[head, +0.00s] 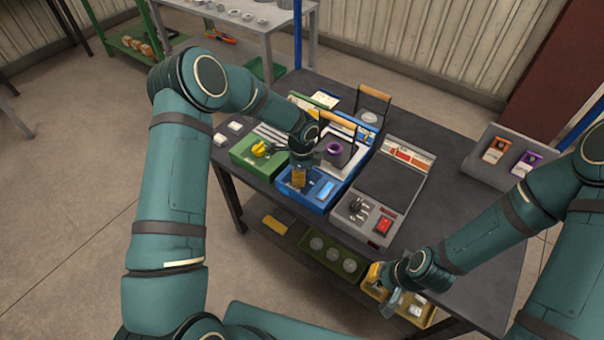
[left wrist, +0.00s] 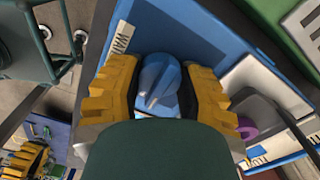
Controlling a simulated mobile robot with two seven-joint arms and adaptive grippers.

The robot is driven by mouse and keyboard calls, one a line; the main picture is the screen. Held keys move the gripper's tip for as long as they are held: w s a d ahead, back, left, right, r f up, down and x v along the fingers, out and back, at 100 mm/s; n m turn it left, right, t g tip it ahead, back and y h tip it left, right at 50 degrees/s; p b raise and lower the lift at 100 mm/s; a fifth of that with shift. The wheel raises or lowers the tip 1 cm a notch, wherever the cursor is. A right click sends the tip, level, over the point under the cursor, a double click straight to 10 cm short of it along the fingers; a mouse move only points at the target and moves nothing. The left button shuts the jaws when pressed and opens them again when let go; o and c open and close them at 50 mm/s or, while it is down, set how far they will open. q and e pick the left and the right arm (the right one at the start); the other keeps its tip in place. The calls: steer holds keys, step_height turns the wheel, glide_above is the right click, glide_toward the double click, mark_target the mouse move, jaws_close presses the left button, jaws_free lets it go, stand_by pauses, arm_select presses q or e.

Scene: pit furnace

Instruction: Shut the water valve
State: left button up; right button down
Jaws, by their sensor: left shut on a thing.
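The blue water box (head: 318,205) stands at the table's front edge; in the left wrist view its panel (left wrist: 195,35) carries a label (left wrist: 122,37) reading WATER, partly cut off. A blue ridged valve knob (left wrist: 158,82) sits on this panel. My left gripper (head: 299,180) is down at the box, and its yellow fingers (left wrist: 158,92) are shut on the knob from both sides. In the head view the gripper hides the knob. My right gripper (head: 388,290) is low at the table's front edge, apart from the box; its finger gap is unclear.
A green box (head: 243,160) with a yellow handle is left of the water box, and a grey box (head: 352,218) with a red switch is right of it. A purple ring (head: 335,148) lies behind.

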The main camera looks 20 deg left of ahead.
arm_select(q)
steer(key=n+b, duration=0.1)
steer(key=n, duration=0.3)
steer(key=shift+f+b, duration=0.1)
steer(key=shift+b, duration=0.25)
steer(key=n+b, duration=0.1)
steer(key=n, duration=0.3)
steer(key=shift+n, duration=0.4)
steer(key=n+b, duration=0.1)
steer(key=n, duration=0.2)
steer(key=shift+s+n, duration=0.1)
steer(key=shift+n, duration=0.2)
steer(key=n, duration=0.4)
steer(key=shift+n, duration=0.3)
steer(key=o, duration=1.2)
